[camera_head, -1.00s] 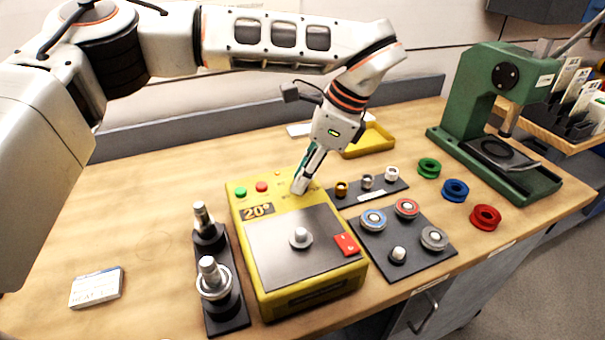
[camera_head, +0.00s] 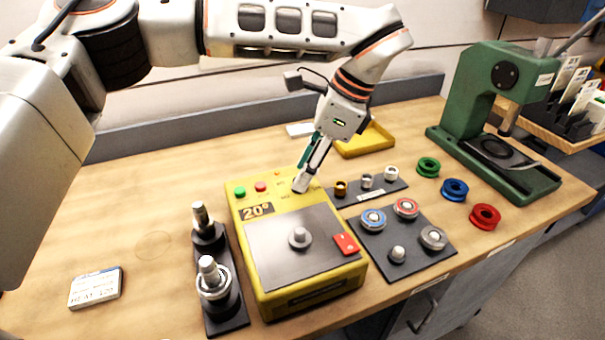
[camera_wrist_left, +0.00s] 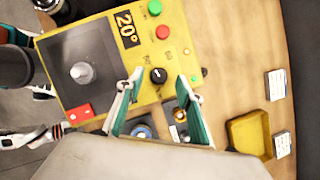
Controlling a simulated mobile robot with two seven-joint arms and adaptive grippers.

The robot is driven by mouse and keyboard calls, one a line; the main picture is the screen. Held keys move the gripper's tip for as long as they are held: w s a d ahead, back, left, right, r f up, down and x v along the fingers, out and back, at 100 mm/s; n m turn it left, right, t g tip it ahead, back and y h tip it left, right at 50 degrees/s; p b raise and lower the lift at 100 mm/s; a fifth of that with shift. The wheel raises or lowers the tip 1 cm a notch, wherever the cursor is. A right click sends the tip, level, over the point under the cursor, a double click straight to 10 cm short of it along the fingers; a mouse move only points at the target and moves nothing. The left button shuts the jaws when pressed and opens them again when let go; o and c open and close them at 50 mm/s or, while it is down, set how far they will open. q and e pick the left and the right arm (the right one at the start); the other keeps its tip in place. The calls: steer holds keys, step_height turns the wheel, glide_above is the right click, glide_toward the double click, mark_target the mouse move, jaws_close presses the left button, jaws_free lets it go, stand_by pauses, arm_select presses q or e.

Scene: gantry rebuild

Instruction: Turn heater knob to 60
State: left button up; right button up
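The yellow heater (camera_head: 300,298) stands on the bench, and its display (camera_head: 257,211) reads 20°. It also shows in the wrist view (camera_wrist_left: 181,30). My left gripper (camera_head: 303,182) points down at the heater's back right corner. In the wrist view its two fingers (camera_wrist_left: 160,79) are apart, with the knob between their tips in the picture. Contact is not visible. Part of my right arm seems to show at the wrist view's left edge; its fingers are unclear.
A metal post (camera_head: 300,236) and a red tag (camera_head: 346,244) are on the heater's plate. A black stand (camera_head: 226,318) is close on its left. Dark boards with rings (camera_head: 380,250) and small fittings (camera_head: 372,194) lie to its right. A yellow tray (camera_head: 366,146) sits behind.

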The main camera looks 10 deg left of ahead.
arm_select(q)
steer(key=v, duration=1)
steer(key=shift+s+d, duration=0.15)
